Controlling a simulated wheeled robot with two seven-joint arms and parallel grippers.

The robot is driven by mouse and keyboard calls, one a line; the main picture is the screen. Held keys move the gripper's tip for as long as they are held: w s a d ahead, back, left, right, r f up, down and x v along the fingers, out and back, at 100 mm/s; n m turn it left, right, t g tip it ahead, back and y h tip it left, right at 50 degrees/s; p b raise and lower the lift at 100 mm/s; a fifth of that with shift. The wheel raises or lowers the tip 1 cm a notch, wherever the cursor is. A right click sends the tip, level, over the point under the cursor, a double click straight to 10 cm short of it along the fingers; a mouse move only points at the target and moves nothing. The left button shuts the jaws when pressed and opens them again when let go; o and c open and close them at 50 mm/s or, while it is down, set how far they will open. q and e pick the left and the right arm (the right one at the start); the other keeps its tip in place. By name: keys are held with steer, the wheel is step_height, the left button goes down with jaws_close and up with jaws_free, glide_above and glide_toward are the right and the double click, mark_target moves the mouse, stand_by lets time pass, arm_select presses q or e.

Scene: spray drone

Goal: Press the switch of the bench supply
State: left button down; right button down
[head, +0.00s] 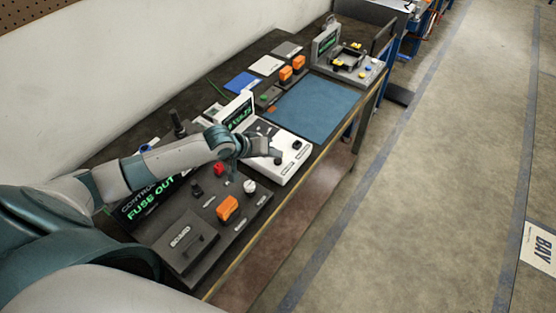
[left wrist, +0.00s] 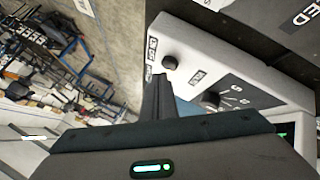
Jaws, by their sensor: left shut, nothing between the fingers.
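The white unit with a green display (head: 281,175), which looks like the bench supply, stands on the dark bench. A black round control (head: 297,145) sits on its top at the right; I cannot tell whether it is the switch. In the left wrist view a black round control (left wrist: 170,62) and a dial (left wrist: 210,98) show on the white panel, with small labels I cannot read surely. My left gripper (head: 277,157) is shut and empty over the white unit. Its fingertips (left wrist: 159,80) appear close to the black control; contact cannot be told. My right gripper is not in view.
A dark control panel with a "FUSE OUT" display (head: 150,204) and an orange part (head: 228,207) lies nearer. A blue mat (head: 313,106) and a grey unit with a screen (head: 327,40) lie farther along. The floor right of the bench is clear.

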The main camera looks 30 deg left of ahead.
mark_target(275, 162)
arm_select(q)
steer(key=shift+f, duration=0.7)
stand_by(1.0)
steer(key=shift+r, duration=0.1)
steer(key=shift+r+p, duration=0.6)
steer(key=shift+r, duration=0.15)
steer(key=shift+r, duration=2.5)
